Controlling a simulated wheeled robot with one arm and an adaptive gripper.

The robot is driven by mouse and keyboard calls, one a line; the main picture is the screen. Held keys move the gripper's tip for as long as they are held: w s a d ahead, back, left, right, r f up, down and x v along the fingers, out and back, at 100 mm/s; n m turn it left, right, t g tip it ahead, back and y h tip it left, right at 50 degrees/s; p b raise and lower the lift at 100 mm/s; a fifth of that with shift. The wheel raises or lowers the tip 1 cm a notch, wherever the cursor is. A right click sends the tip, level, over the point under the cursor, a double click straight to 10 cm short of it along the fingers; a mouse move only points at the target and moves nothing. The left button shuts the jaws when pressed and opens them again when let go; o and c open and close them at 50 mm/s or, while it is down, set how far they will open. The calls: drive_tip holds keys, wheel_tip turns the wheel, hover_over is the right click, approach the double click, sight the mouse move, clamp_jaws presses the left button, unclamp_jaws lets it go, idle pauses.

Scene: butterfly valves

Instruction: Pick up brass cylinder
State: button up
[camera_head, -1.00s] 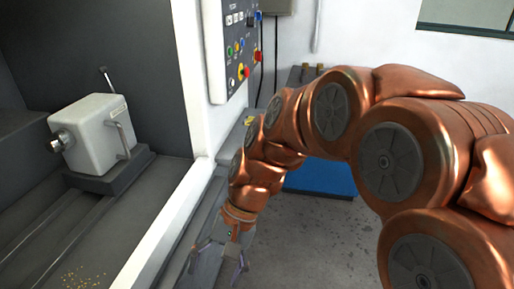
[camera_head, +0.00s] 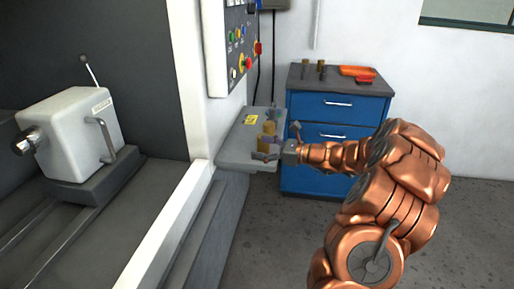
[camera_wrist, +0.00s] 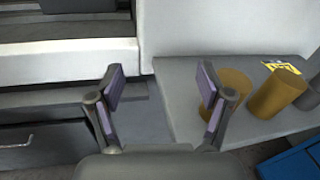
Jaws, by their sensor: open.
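Brass cylinders stand upright on a grey ledge beside the machine. In the wrist view one brass cylinder (camera_wrist: 237,84) stands partly behind my right finger, and another (camera_wrist: 274,96) stands just right of it. In the head view they are small and partly hidden by my gripper; one brass shape (camera_head: 269,127) shows beyond it. My gripper (camera_wrist: 160,88) is open and empty. Its fingers are spread over the ledge's left part, left of the cylinders. In the head view my gripper (camera_head: 279,143) is level at the ledge, with the arm reaching in from the right.
The grey ledge (camera_head: 232,156) carries a yellow label (camera_head: 250,119). A blue drawer cabinet (camera_head: 336,108) stands behind, with small upright pieces and an orange item (camera_head: 357,71) on top. The machine's white frame (camera_head: 163,226) and control panel (camera_head: 239,45) are at left. A darker cylinder (camera_wrist: 310,96) shows at far right.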

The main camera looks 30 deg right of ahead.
sight(263, 145)
drive_tip(key=w+d+f+m+h, duration=0.1)
drive_tip(key=d, duration=0.1)
drive_tip(key=w+d+m+t, duration=0.1)
drive_tip(key=d, duration=0.2)
drive_tip(key=w+d+f+m+t+h, duration=0.1)
drive_tip(key=w+d, duration=0.1)
drive_tip(key=shift+d+f+m+h, duration=0.25)
drive_tip(key=shift+f+m+h, duration=0.05)
drive_tip(key=shift+f, duration=0.05)
drive_tip(key=shift+r+x, duration=0.2)
drive_tip(key=shift+x, duration=2.05)
clamp_jaws()
drive_tip(key=shift+d, duration=0.1)
